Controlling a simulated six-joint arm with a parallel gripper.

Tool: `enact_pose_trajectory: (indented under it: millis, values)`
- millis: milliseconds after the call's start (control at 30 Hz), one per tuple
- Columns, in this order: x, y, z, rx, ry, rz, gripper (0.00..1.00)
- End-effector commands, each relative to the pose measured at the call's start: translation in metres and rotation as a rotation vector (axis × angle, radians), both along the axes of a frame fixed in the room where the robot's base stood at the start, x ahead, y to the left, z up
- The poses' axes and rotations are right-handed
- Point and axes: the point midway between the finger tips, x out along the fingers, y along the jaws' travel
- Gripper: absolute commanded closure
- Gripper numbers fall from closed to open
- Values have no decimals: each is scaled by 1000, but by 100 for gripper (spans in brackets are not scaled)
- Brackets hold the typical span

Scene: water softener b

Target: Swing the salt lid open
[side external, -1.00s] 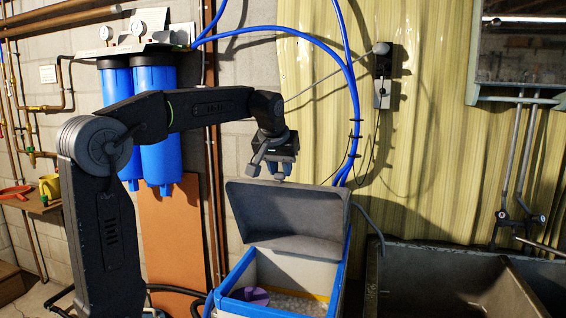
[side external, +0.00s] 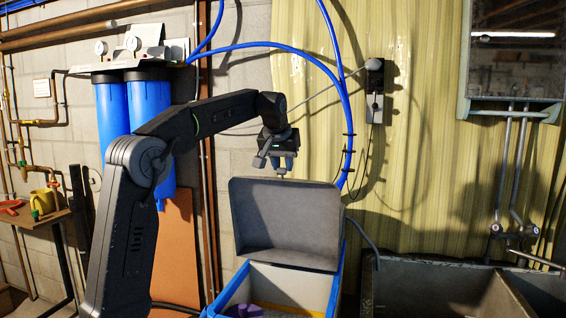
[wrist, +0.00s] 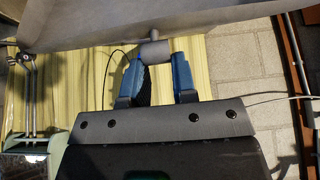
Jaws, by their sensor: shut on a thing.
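The grey salt lid (side external: 285,222) stands raised, tilted up at the back of the softener cabinet (side external: 333,290), which has a blue rim. The cabinet is open beneath it. My gripper (side external: 282,172) is at the lid's top edge. The knob joins the lid's edge by a short stem, and the lid (wrist: 110,25) fills the top of that view.
A purple object (side external: 243,311) lies low in the open cabinet, cut off by the frame. Blue hoses (side external: 347,110) hang behind the lid by the corrugated wall. A stone sink (side external: 430,285) stands at the right. Blue filter housings (side external: 150,110) are behind my arm.

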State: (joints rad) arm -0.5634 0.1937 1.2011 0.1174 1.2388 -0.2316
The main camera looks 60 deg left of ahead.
Motion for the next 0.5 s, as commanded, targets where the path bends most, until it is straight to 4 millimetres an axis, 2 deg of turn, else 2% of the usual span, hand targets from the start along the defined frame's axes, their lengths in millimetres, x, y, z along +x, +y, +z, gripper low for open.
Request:
enact_pose_trajectory:
  millis: [367,500]
  values:
    - [2,2,5,6,-11,-1,90]
    - [8,8,6,7,-12,0,90]
